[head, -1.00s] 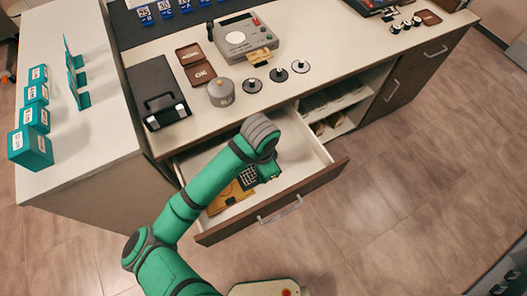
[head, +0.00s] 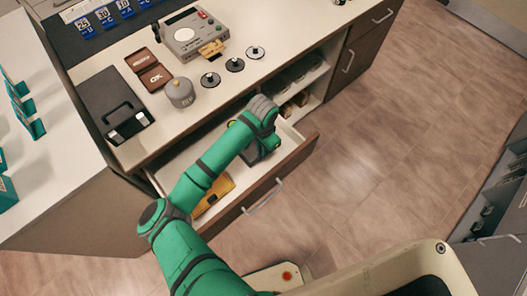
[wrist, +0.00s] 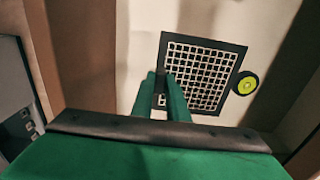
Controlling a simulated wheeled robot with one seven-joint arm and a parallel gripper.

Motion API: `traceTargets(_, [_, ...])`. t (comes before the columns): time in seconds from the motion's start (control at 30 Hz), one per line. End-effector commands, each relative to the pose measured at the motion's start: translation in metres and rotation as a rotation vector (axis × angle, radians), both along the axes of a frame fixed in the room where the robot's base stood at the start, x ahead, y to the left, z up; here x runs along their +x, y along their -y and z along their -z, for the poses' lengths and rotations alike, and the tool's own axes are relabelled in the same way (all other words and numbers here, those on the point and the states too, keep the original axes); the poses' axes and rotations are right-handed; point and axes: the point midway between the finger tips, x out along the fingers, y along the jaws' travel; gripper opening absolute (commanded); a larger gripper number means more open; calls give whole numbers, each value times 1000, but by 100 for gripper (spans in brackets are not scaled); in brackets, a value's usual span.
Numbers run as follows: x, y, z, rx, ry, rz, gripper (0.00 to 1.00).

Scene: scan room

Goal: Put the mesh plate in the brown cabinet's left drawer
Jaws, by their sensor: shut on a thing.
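The mesh plate (wrist: 207,74), a dark-framed plate with a pale square grid, shows in the wrist view over the pale drawer floor. My gripper (wrist: 168,78) is shut on its left edge. In the head view my gripper (head: 264,150) is inside the open left drawer (head: 285,158), toward its right end. The arm partly hides the plate there, and only a dark part shows. I cannot tell whether the plate touches the drawer floor. The brown cabinet (head: 362,62) has a pale top.
A yellow-orange case (head: 213,194) lies in the drawer's left part. A round yellow item (wrist: 246,84) is right beside the plate in the wrist view. The countertop holds a black case (head: 116,108), a grey canister (head: 180,93) and several black discs. An open shelf (head: 300,80) lies right of the drawer.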

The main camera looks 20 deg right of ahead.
Motion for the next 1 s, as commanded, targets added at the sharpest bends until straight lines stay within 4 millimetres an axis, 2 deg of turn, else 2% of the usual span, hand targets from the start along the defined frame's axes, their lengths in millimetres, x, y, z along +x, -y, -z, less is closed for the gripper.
traceTargets(0.17, [4, 6, 9, 2, 0, 0, 0])
traceTargets(0.4, [4, 4, 37, 2, 1, -1, 0])
traceTargets(0.77, [4, 5, 41, 0, 0, -1, 0])
traceTargets(0.8, [4, 5, 41, 0, 0, -1, 21])
traceTargets(0.83, [4, 5, 41, 1, 0, -1, 28])
traceTargets(0.87, [4, 5, 41, 1, 0, -1, 32])
traceTargets(1.0, [4, 5, 41, 1, 1, -1, 32])
